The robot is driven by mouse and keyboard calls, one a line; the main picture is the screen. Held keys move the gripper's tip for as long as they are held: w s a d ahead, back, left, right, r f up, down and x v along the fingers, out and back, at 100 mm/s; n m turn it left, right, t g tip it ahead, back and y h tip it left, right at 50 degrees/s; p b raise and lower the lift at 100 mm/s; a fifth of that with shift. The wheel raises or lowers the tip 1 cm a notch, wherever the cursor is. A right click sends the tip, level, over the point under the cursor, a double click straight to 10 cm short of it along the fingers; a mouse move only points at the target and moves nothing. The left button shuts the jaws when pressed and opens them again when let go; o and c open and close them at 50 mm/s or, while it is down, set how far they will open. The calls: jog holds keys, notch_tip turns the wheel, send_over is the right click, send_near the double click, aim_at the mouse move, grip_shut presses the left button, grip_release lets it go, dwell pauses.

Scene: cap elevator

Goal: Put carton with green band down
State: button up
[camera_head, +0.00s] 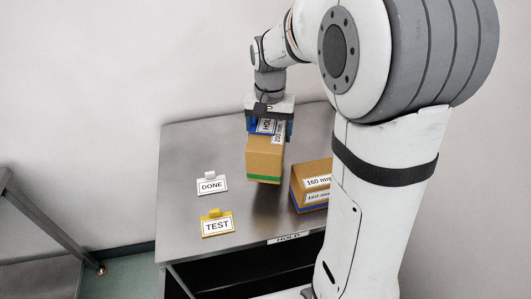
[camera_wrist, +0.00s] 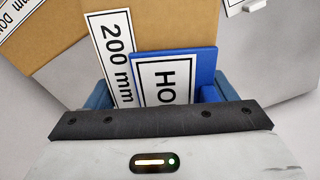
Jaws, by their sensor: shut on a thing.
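The carton with the green band (camera_head: 264,160) is a brown box with a green stripe along its lower edge and a 200 mm label. It is upright over the steel table (camera_head: 180,150); I cannot tell whether its base touches the top. The carton's far side is hidden.
A second carton with a blue band (camera_head: 311,185), labelled 160 mm, stands to the right, partly behind my arm. A white DONE sign (camera_head: 212,185) and a yellow TEST sign (camera_head: 217,224) stand on the left. A HOLD label (camera_head: 288,238) is on the front edge. The table's far left is clear.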

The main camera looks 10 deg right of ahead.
jog(key=shift+f+p, duration=0.55)
jog(key=shift+f, duration=3.45)
jog(key=shift+f, duration=0.2)
jog(key=o, duration=1.5)
